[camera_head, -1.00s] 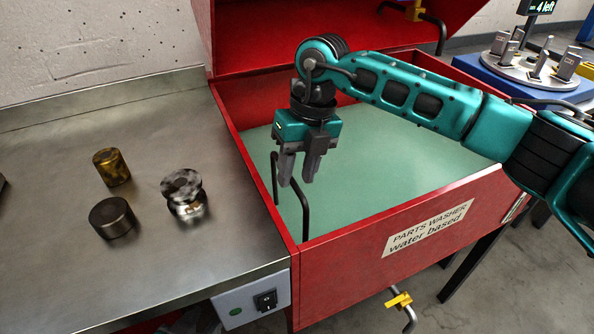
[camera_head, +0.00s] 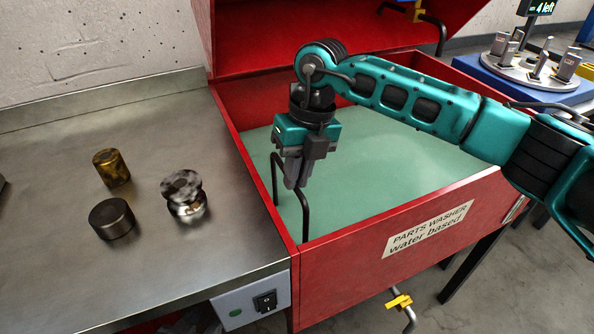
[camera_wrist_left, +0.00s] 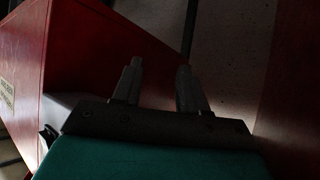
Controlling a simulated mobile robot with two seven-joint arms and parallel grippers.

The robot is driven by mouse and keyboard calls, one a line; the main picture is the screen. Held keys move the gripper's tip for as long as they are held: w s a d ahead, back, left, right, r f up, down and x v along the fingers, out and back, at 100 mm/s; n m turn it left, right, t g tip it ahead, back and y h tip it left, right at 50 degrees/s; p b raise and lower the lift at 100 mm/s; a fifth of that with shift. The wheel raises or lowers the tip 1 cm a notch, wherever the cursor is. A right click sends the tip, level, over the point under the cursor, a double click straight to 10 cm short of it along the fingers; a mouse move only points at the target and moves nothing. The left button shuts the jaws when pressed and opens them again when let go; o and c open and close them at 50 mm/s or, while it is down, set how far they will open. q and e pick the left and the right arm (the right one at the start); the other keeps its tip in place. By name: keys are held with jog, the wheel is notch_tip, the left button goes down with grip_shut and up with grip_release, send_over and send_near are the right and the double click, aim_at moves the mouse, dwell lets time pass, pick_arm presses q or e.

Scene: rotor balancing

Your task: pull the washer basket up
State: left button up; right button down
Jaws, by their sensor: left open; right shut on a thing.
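The washer basket shows only as its black bar handle (camera_head: 306,222), which rises out of the green liquid near the front left corner of the red parts washer (camera_head: 345,262). The rest of the basket is hidden under the murky liquid (camera_head: 390,160). My right gripper (camera_head: 293,184), its teal arm coming in from the right, points down and is shut on the top bar of the handle. My left gripper is outside the head view. In the left wrist view, my left gripper (camera_wrist_left: 160,72) is open with nothing between its fingers, close to red panels.
A steel bench (camera_head: 60,250) on the left holds a brassy cylinder (camera_head: 112,168), a dark cylinder (camera_head: 111,219) and a shiny spotted part (camera_head: 184,194). The washer's red lid (camera_head: 330,35) stands open behind. A blue stand with a round metal plate (camera_head: 525,70) is at the back right.

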notch_tip(320, 180, up, 17)
jog(key=p, duration=0.8)
jog(key=shift+r, duration=0.35)
jog(key=c, duration=1.2)
grip_release()
jog(key=shift+o, duration=0.2)
notch_tip(320, 180, up, 12)
jog(key=d, duration=0.2)
jog(key=shift+w+d+r, duration=0.15)
jog(key=shift+w+r, duration=0.1)
jog(key=shift+w, duration=0.2)
